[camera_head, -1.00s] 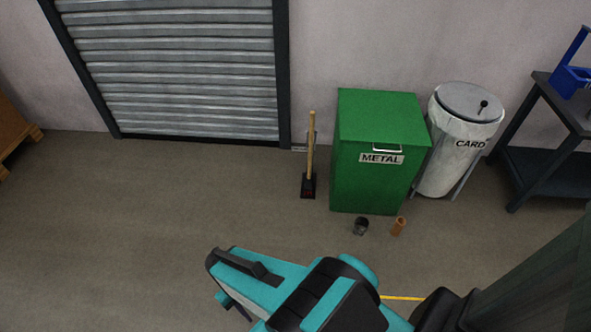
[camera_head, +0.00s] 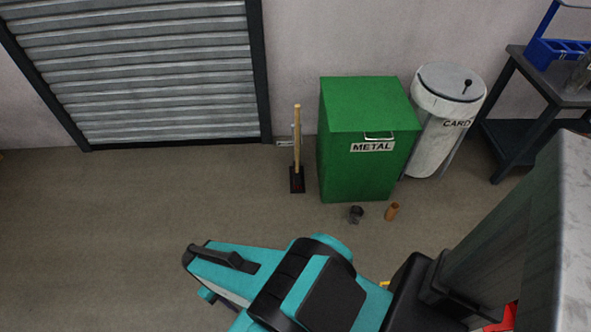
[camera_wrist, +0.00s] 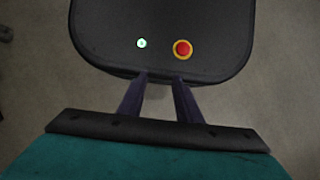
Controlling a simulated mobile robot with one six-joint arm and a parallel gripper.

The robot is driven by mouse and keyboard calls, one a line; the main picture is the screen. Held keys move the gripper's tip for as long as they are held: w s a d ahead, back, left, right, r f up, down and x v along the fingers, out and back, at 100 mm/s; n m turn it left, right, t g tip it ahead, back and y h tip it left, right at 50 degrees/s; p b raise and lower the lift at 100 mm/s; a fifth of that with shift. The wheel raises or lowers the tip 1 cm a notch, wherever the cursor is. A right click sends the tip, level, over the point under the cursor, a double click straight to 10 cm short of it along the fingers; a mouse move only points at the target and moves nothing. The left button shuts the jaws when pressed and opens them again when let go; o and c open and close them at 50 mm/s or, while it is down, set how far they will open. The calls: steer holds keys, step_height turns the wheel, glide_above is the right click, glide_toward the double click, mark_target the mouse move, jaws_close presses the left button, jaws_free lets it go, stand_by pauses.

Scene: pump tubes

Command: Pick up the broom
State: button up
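The broom (camera_head: 297,140) stands upright against the wall, between the shutter door and the green metal bin. It has a pale wooden handle and a dark head on the floor. It is not in the wrist view.
The green METAL bin (camera_head: 365,140) stands right of the broom. A white CARD bin (camera_head: 440,130) and a dark bench (camera_head: 530,110) are further right. A dark cup (camera_head: 356,214) and an orange-brown tube (camera_head: 392,211) are on the floor before the bin. Floor left of the broom is clear.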

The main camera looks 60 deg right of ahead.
steer(key=shift+o, duration=1.2)
steer(key=w+d+f+m+t+h+b, duration=0.2)
steer(key=w+d+f+m+t+b, duration=0.35)
steer(key=w+d, duration=0.95)
steer(key=w+d+f+m+t+h+b, duration=0.15)
steer(key=w+d+b, duration=0.3)
steer(key=d, duration=0.55)
steer(key=w+d+t+h+b, duration=0.25)
steer(key=w+d, duration=0.25)
steer(key=d, duration=0.5)
steer(key=d+r+m+t+h+b, duration=0.1)
steer(key=d+r+t+h+b, duration=0.15)
steer(key=d, duration=0.75)
steer(key=d+r+m+t+h+b, duration=0.1)
steer(key=d+r+t+b, duration=0.2)
steer(key=d, duration=0.7)
steer(key=s+d+r+t+h+b, duration=0.1)
steer(key=s+d+r+b, duration=0.2)
steer(key=d, duration=0.4)
steer(key=s+d+r+t+h+b, duration=0.1)
steer(key=s+d+r+t+b, duration=0.1)
steer(key=s+d+r+b, duration=0.2)
steer(key=s+d+r, duration=0.2)
steer(key=d, duration=0.2)
steer(key=shift+s+t+h, duration=0.25)
steer(key=shift+t+h, duration=0.05)
steer(key=shift+h, duration=0.05)
